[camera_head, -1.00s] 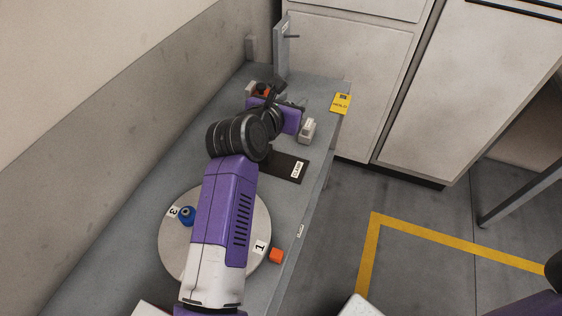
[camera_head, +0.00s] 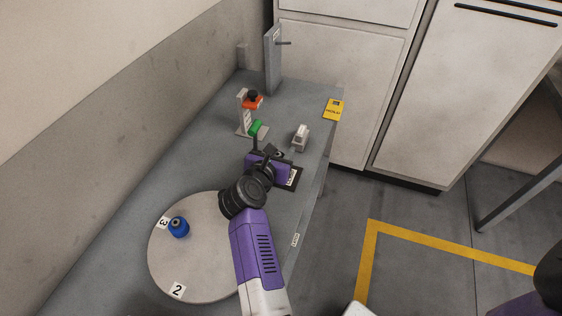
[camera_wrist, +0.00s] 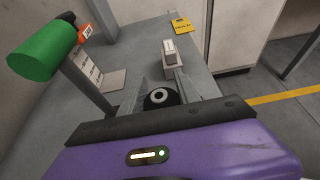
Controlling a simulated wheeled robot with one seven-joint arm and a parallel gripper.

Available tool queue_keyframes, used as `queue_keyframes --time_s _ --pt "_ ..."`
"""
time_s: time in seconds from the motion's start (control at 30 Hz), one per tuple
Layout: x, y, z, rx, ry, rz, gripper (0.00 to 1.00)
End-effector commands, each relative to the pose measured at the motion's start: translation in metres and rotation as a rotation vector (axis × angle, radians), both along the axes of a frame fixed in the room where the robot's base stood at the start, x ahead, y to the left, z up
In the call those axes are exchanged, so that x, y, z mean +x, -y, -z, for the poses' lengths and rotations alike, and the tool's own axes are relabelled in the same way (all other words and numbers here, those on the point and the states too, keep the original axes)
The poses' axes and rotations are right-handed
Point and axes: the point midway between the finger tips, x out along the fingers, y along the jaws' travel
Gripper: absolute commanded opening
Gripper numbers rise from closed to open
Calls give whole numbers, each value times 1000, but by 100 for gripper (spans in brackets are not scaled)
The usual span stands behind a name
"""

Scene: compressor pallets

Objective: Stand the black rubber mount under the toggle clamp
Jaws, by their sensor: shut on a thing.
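The black rubber mount (camera_wrist: 158,98) is between the fingers of my gripper (camera_wrist: 160,92) in the wrist view. A pale ring around a dark hole faces the camera; its lower part is hidden. The toggle clamp (camera_head: 243,114), a pale labelled upright on a base plate with orange, black and green parts, stands at the back left. Its green handle (camera_wrist: 42,50) looms at the wrist view's upper left.
A pale block (camera_head: 300,138) stands right of the clamp, near the bench edge. A round turntable (camera_head: 205,285) carries a blue part (camera_head: 179,227). A grey post (camera_head: 273,62) and yellow tag (camera_head: 333,109) are at the back.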

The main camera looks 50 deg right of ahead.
Motion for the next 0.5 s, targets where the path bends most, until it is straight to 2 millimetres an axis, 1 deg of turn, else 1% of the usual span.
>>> queue_keyframes --time_s 0.07,0.3,0.4,0.5 --pt "0 0 6 -2 -3 -2 0" --pt "0 0 38 -2 -4 -3 0" --pt "0 0 44 0 -1 -2 0" --pt "0 0 45 0 -1 0 0"
